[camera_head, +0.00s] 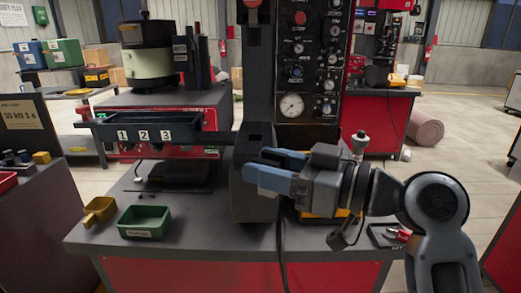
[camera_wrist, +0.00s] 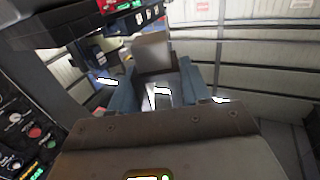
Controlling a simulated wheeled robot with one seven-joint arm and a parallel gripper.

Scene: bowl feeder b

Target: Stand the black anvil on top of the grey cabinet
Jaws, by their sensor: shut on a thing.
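My gripper (camera_head: 257,165) reaches in from the right above the grey-topped bench, its two blue fingers pointing left. It is shut on a dark thing, which I take to be the black anvil (camera_head: 252,205), a tall block with a square recess in its top. The fingers overlap its right part in the head view. In the wrist view my gripper (camera_wrist: 156,92) has a grey-brown piece (camera_wrist: 153,52) between its blue fingers. Whether the block's foot touches the bench is not clear. I cannot tell for sure which unit is the grey cabinet.
A green tray (camera_head: 144,222) and a yellow scoop (camera_head: 99,211) lie on the bench's left. A dark bin numbered 1 2 3 (camera_head: 148,134) stands behind them. A gauge panel (camera_head: 305,75) rises behind my gripper. A dark unit (camera_head: 45,215) stands at far left.

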